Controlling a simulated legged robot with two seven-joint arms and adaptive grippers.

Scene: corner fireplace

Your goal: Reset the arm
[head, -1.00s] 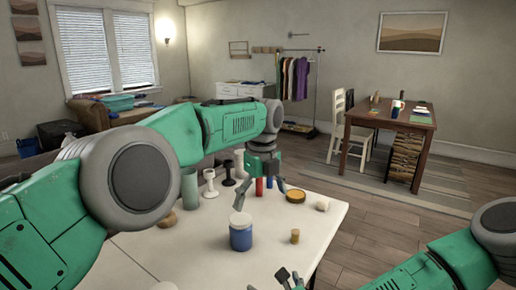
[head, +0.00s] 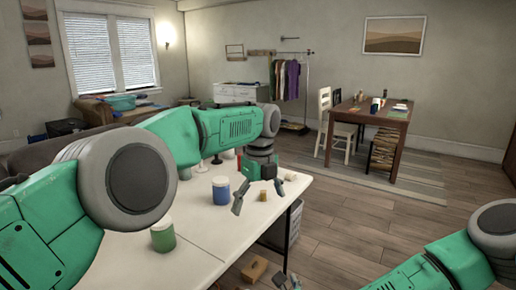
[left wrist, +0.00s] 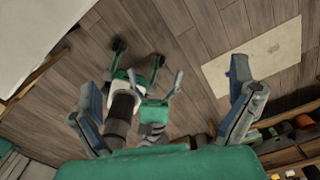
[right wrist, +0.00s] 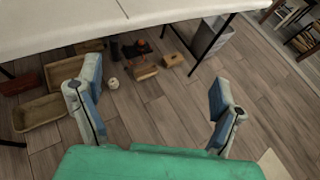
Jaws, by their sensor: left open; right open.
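My left arm comes in from the left of the head view, over the white table. My left gripper (head: 258,197) is open and empty by the table's right edge. In the left wrist view its fingers (left wrist: 166,105) are spread above the wood floor, with parts of my other arm seen beyond them. My right gripper (head: 286,283) barely shows at the bottom of the head view. In the right wrist view it is open (right wrist: 155,98), with nothing between its fingers.
The white table (head: 200,262) carries a blue jar (head: 221,191), a green jar (head: 163,236) and several smaller things. Boxes and trays, including a wooden tray (right wrist: 42,112), lie on the floor under it. A brown table (head: 388,115) with chairs stands farther back. Floor at the right is clear.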

